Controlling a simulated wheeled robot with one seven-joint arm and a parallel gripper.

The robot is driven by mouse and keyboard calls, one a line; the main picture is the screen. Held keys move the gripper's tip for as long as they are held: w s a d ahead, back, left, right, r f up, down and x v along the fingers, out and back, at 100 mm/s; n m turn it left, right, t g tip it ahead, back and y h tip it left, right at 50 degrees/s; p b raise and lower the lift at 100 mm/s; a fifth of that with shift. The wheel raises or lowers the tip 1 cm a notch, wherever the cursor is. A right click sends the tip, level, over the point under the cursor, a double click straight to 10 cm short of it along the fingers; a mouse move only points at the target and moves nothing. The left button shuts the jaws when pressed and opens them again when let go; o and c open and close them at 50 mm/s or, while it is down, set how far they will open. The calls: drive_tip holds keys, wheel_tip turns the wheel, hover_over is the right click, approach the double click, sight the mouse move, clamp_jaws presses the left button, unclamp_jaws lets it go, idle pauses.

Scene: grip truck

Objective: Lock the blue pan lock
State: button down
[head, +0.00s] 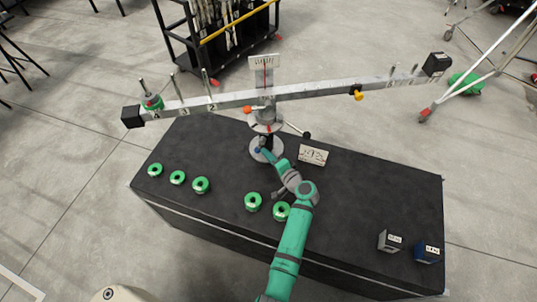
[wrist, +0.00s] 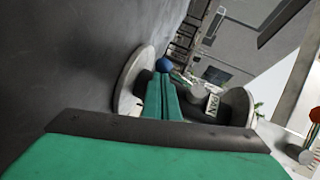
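The blue pan lock (head: 259,149) is a small blue knob low on the central stand of the balance beam, just above the round base (head: 258,153). My gripper (head: 268,155) reaches in from the lower right with its fingertips at the knob. In the wrist view the blue knob (wrist: 164,65) sits right at the tips of my green fingers (wrist: 162,85). The fingers lie close together, with only a thin line between them. The knob shows beyond the tips, not between them; whether they touch it I cannot tell. A "PAN" label (wrist: 213,106) shows to the right.
The long beam (head: 220,101) tilts over the black table (head: 225,222), lower at left. Several green ring weights (head: 252,202) stand on the table, some near my arm. A grey block (head: 390,241) and a blue block (head: 427,251) stand at right. A small sign (head: 313,154) stands beside the stand.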

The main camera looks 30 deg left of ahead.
sight(258, 152)
drive_tip(key=shift+a, duration=0.1)
drive_tip(key=shift+a+f, duration=0.2)
drive_tip(key=shift+a, duration=0.25)
drive_tip(key=shift+s+a, duration=0.2)
drive_tip(key=shift+a, duration=0.35)
drive_tip(key=shift+s+a, duration=0.15)
drive_tip(key=shift+a, duration=0.4)
drive_tip(key=shift+s+a+r, duration=0.1)
drive_tip(key=shift+a+r, duration=0.1)
drive_tip(key=shift+a, duration=0.8)
drive_tip(key=shift+w+r, duration=0.25)
drive_tip(key=shift+w, duration=0.05)
drive_tip(key=shift+s+a, duration=0.4)
drive_tip(key=shift+a, duration=0.05)
drive_tip(key=shift+w+d, duration=0.15)
drive_tip(key=shift+d, duration=0.1)
